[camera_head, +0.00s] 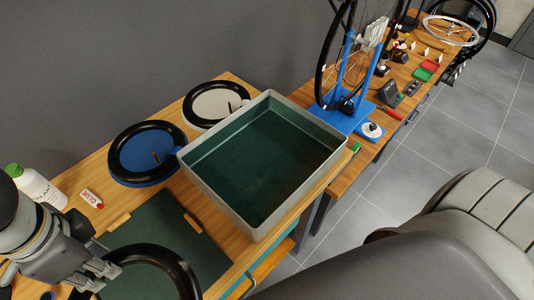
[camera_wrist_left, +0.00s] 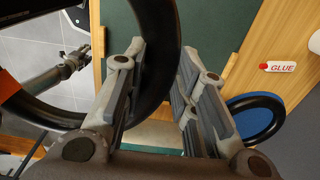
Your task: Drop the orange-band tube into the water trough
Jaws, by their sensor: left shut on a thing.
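My left gripper (camera_head: 98,275) is shut on a black tube (camera_head: 178,265) at the bottom left of the head view, above the green mat. In the left wrist view the tube (camera_wrist_left: 165,60) curves between the two fingers (camera_wrist_left: 160,95). An orange patch, likely its band, shows at the left edge of that view. The water trough (camera_head: 204,190) is a grey, open box with dark green water inside, to the right of the gripper. The tube is apart from it. My right gripper (camera_wrist_left: 78,60) shows small in the left wrist view; its jaw opening is unclear.
Two more black tubes lie around a blue disc (camera_head: 140,155) and a white disc (camera_head: 210,105) behind the trough's left side. A white bottle (camera_head: 38,187) and a glue label (camera_head: 91,199) are at the left. A blue wheel stand (camera_head: 342,118) stands beyond the trough.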

